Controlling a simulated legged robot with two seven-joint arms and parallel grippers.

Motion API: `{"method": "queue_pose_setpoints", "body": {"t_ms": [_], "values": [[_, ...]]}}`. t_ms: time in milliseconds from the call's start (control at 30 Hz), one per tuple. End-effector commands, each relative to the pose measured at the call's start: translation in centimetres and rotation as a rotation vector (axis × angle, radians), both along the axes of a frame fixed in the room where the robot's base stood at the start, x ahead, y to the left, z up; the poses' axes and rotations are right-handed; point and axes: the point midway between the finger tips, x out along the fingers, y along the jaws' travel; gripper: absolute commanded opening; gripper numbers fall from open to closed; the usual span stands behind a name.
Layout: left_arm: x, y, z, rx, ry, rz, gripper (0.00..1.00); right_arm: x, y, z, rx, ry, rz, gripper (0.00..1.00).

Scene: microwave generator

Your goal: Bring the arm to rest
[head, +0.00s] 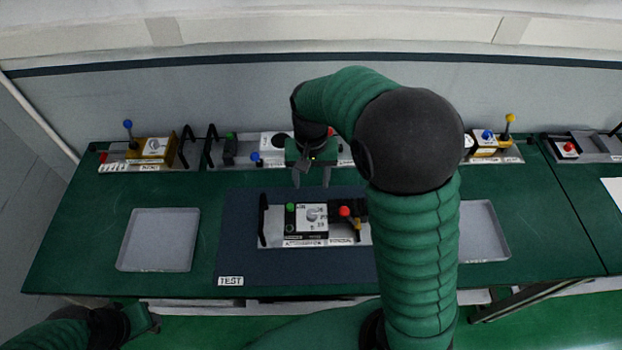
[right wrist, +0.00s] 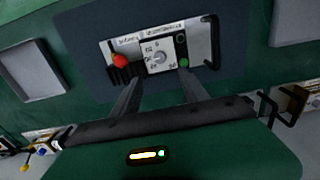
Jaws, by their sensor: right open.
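My right gripper (head: 311,180) hangs pointing down above the back edge of the dark test mat (head: 240,255), open, with nothing between its fingers. In the right wrist view its two fingers (right wrist: 160,80) stand apart, reaching toward the control module (right wrist: 155,57). That module (head: 308,222) lies on the mat with a green button, a white dial plate, a red knob and a black handle. The gripper appears apart from it. My left gripper (head: 142,318) is low at the bottom left, in front of the table; its jaws are too unclear to judge.
Grey trays stand left (head: 160,240) and right (head: 482,230) of the mat, the right one partly hidden by my right arm. A row of modules with levers and handles (head: 152,148) lines the table's back, below the wall. Green table top (head: 80,235) is bare at the left.

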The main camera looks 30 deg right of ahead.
Motion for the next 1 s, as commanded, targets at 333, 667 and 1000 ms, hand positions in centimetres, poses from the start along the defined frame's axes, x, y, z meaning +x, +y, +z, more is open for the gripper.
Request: {"method": "queue_pose_setpoints", "body": {"t_ms": [333,667,1000], "values": [[0.0,0.0,0.0,0.0,0.0,0.0,0.42,0.0,0.0,0.0,0.0,0.0,0.0,0.52],[0.0,0.0,-5.6,0.0,0.001,0.0,0.42,-6.1,5.3,-8.0,-0.027,-0.146,0.345,0.52],[0.0,0.0,-6.6,0.0,0.0,0.0,0.42,-9.6,7.6,-10.3,-0.063,-0.23,0.55,0.52]]}}
